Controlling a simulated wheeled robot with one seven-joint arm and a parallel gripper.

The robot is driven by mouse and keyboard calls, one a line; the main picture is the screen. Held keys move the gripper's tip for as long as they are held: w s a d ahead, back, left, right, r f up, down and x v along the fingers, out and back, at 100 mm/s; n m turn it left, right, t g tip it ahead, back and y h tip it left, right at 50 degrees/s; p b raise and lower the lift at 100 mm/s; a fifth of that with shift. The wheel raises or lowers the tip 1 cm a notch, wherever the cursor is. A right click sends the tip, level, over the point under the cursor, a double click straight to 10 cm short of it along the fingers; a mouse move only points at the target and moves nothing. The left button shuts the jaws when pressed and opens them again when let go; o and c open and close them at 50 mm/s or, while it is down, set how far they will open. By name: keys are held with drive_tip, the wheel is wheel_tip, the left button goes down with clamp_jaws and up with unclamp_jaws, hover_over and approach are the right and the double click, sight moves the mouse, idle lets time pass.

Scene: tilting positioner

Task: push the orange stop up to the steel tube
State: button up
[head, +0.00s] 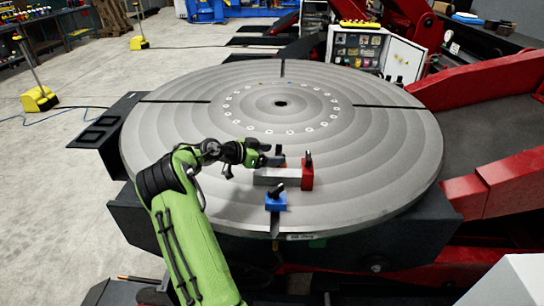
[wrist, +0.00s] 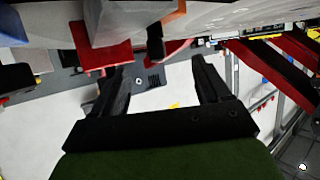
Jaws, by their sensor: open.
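The steel tube (head: 274,177) is a short grey bar lying on the round turntable. A red block with a dark upright handle (head: 307,174) stands at its right end. A small orange patch, which looks like the orange stop (head: 282,162), shows just behind the tube, partly hidden by my gripper (head: 268,158). My gripper is above and behind the tube's left part. In the wrist view its two dark fingers (wrist: 160,80) are apart with nothing between them. An orange part (wrist: 176,22) shows at the top there, beyond the fingers. I cannot tell whether a finger touches the stop.
A blue block with a dark handle (head: 276,201) stands in a slot in front of the tube. The grey turntable (head: 370,160) is otherwise clear to the right. Red machine arms (head: 500,185) flank it, and an open control box (head: 365,48) stands behind.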

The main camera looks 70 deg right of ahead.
drive_tip(key=shift+w+a+r+p, duration=0.2)
drive_tip(key=shift+r+p, duration=0.15)
drive_tip(key=shift+r, duration=0.4)
drive_tip(key=shift+w+a+r+p, duration=0.25)
drive_tip(key=shift+r+p, duration=0.1)
drive_tip(key=shift+r, duration=0.4)
drive_tip(key=shift+w+a+r+p, duration=0.2)
drive_tip(key=shift+r+p, duration=0.15)
drive_tip(key=shift+r, duration=0.4)
